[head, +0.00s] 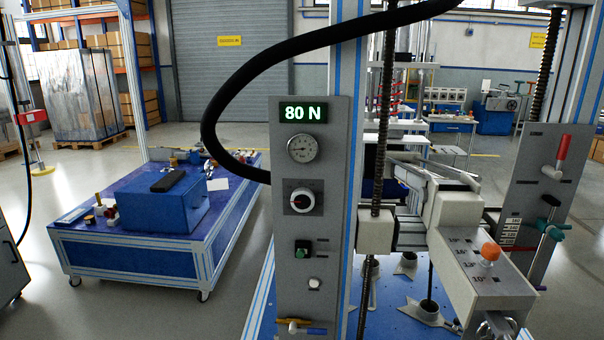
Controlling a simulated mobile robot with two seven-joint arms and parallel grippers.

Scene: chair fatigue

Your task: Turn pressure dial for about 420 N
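The green digital display (303,113) at the panel's top reads 80 N.
A black hose (262,72) arcs beside the panel. A box with an orange knob (490,251) juts out at right. A blue cart (150,252) stands left.

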